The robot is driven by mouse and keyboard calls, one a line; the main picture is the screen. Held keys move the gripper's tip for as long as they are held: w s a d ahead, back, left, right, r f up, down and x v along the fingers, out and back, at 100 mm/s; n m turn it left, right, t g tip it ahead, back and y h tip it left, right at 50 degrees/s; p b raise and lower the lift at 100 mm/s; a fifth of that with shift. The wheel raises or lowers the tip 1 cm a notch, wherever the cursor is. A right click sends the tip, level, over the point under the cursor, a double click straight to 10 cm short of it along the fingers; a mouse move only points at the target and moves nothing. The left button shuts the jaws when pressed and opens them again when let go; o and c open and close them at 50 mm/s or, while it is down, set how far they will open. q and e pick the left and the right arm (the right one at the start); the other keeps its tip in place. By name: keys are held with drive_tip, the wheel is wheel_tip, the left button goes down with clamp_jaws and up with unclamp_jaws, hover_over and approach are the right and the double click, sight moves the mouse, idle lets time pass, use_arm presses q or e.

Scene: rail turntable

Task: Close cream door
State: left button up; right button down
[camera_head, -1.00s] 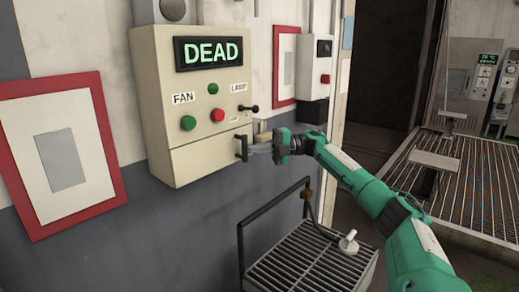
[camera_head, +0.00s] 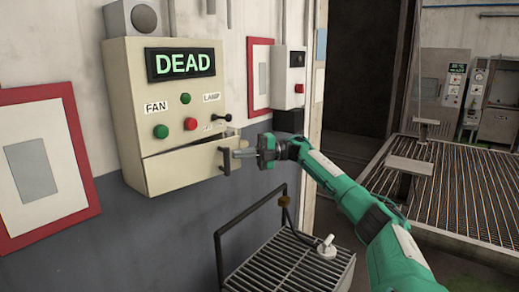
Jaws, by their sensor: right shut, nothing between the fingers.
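The cream door (camera_head: 185,167) is the low panel at the bottom of a cream control box (camera_head: 128,95) on the wall. It stands ajar: a dark gap shows along its top edge, and its right end sticks out past the box. A dark upright handle (camera_head: 226,161) is at its right end. My right gripper (camera_head: 238,153) comes in from the right at handle height. Its fingers are shut and empty, right beside the handle. I cannot tell whether they touch it. My left gripper is not in view.
The box carries a lit DEAD display (camera_head: 180,64), buttons and a small lever (camera_head: 222,118). Below stands a grated metal stand (camera_head: 290,265) with a dark rail (camera_head: 250,210). A red-framed panel (camera_head: 40,165) hangs at left. A large grated platform (camera_head: 450,185) lies at right.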

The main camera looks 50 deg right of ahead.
drive_tip(key=w+d+f, duration=0.1)
drive_tip(key=w+d, duration=0.1)
drive_tip(key=b, duration=0.2)
approach(239, 148)
drive_tip(key=x, duration=0.3)
drive_tip(key=w+x, duration=0.1)
drive_tip(key=shift+w+f, duration=0.1)
drive_tip(key=shift+f, duration=0.05)
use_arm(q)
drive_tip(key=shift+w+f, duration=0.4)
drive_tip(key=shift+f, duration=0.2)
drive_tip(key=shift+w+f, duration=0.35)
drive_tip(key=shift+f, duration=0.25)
use_arm(e)
drive_tip(key=shift+w+d, duration=0.1)
drive_tip(key=shift+d, duration=0.1)
